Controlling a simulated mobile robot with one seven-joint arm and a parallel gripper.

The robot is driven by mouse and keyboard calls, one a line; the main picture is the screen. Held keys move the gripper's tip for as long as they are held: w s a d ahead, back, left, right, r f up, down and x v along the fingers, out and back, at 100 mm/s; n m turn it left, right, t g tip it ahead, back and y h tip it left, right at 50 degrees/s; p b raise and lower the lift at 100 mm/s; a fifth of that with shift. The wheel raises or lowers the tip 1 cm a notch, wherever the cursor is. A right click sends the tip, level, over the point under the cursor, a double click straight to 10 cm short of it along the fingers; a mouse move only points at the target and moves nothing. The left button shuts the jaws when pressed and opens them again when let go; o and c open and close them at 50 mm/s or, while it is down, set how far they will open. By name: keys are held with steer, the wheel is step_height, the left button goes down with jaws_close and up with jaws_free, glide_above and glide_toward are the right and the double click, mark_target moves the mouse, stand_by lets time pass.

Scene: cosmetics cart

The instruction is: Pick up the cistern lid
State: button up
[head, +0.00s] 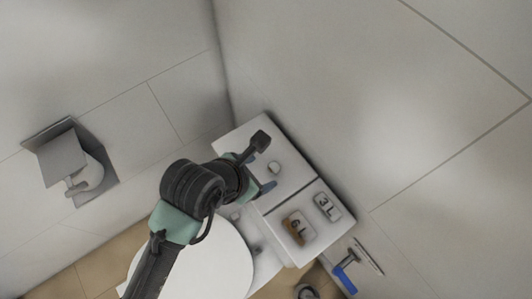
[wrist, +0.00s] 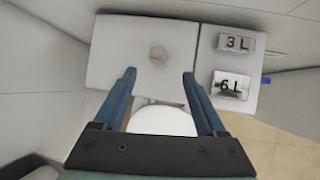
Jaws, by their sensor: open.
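The cistern lid (head: 292,165) is a white slab on top of the toilet cistern, and it also shows in the wrist view (wrist: 115,50). A small round knob (head: 274,168) stands near its middle; the wrist view shows this knob (wrist: 158,54) just beyond the fingertips and centred between them. My gripper (head: 264,164) is open and empty over the lid, with one finger on each side of the knob's line. It also shows in the wrist view (wrist: 159,75). I cannot tell how high the fingertips are above the lid.
A flush panel with 3 L (head: 326,206) and 6 L (head: 298,229) buttons adjoins the lid on the right. The white toilet seat (head: 215,265) lies in front. A paper holder (head: 75,165) is on the left wall. A blue-handled tool (head: 345,278) is at the lower right. Walls stand close behind.

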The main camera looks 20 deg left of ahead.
mark_target(273, 166)
steer(key=x, duration=0.4)
steer(key=shift+w+d+f, duration=0.1)
steer(key=shift+w+f, duration=0.05)
steer(key=shift+f, duration=0.1)
steer(key=shift+a+x, duration=0.15)
steer(key=shift+x, duration=1.45)
steer(key=shift+a+x, duration=0.1)
steer(key=shift+x, duration=1.5)
steer(key=shift+c, duration=0.3)
jaws_close()
steer(key=shift+a, duration=0.1)
steer(key=shift+w+r, duration=0.1)
steer(key=shift+r, duration=0.05)
